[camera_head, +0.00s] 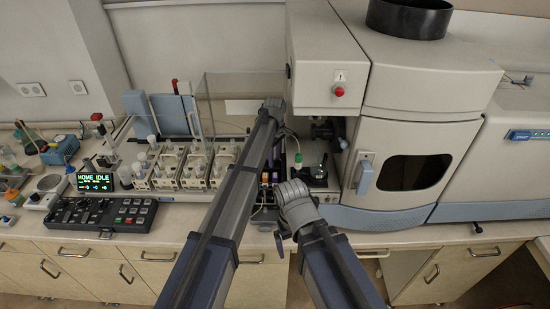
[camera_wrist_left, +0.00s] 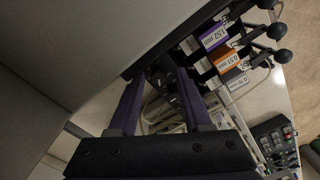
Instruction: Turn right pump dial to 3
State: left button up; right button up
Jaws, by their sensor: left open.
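My left gripper (camera_wrist_left: 160,85) fills the middle of the left wrist view. Its two dark purplish fingers are spread apart, with a dark part at their tips that I cannot identify. The pump's cassettes (camera_wrist_left: 225,55), labelled purple, orange and white, with black ball-ended levers, lie to their right. In the head view the left gripper (camera_head: 271,104) is at the far end of my long left arm, mostly hidden by it. The pump (camera_head: 266,178) is partly covered by that arm. I cannot make out the right pump dial or its setting. My right arm ends in a grey wrist; its jaws are unclear.
The large grey spectrometer (camera_head: 430,110) stands close on the right. Racks of sample bottles (camera_head: 180,168) and a clear panel are on the left. A black control console (camera_head: 100,215) lies on the bench's front left. My two arms are close together near the pump.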

aim_at(275, 160)
pick_arm(q)
jog(key=shift+d, duration=0.1)
jog(key=n, duration=0.5)
jog(key=shift+n, duration=0.3)
jog(key=n, duration=0.5)
jog(key=shift+n, duration=0.3)
notch_tip(275, 160, up, 9)
jog(key=p, duration=0.8)
jog(key=shift+f+p, duration=0.2)
jog(key=shift+p, duration=0.1)
jog(key=s+a+f+m+b, duration=0.2)
jog(key=s+a+m, duration=0.2)
jog(key=s, duration=0.5)
jog(key=s+a+f+m+b, duration=0.2)
jog(key=s+a+m, duration=0.3)
jog(key=s+m, duration=0.4)
jog(key=s+a+f+m+b, duration=0.1)
jog(key=s+a+m, duration=0.4)
jog(key=s+m, duration=0.2)
jog(key=shift+s+f+t+b, duration=0.3)
jog(key=shift+s+f+b, duration=0.1)
jog(key=shift+s, duration=0.85)
jog(key=shift+a, duration=0.15)
